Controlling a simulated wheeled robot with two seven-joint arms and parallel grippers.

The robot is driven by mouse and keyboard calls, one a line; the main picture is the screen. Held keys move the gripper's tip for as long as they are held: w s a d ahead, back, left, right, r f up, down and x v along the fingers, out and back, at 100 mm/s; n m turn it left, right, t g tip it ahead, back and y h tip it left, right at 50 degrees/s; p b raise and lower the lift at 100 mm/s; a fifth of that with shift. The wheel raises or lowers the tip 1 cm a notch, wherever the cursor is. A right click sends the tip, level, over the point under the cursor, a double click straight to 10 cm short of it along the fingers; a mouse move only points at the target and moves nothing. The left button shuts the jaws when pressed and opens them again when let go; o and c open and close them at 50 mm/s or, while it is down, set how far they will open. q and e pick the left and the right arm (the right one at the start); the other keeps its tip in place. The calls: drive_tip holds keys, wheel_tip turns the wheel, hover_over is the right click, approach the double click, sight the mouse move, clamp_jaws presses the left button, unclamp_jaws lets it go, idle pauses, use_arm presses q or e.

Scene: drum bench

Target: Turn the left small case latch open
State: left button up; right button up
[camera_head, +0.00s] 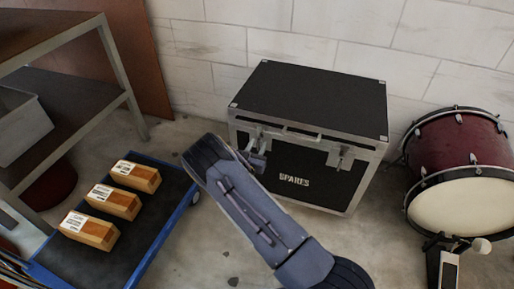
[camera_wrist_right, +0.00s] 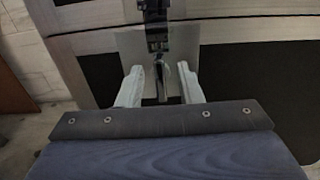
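A black case (camera_head: 310,100) with silver edges and the word SPARES on its front stands on the floor against the wall. The left small case latch (camera_head: 262,133) is on its front, left of the handle, partly hidden by my gripper. My right gripper (camera_head: 254,155) is at this latch. In the right wrist view the latch (camera_wrist_right: 158,38) has a dark upper part and a thin metal tab hanging on a plate. The fingers of my right gripper (camera_wrist_right: 161,78) are spread either side of the tab, with gaps. My left gripper is in neither view.
A second latch (camera_head: 340,157) is on the case's right front. A red bass drum (camera_head: 457,150) with a pedal stands to the right. A blue-edged cart (camera_head: 150,247) with several wooden blocks and a metal shelf (camera_head: 75,110) are on the left.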

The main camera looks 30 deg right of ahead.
clamp_jaws()
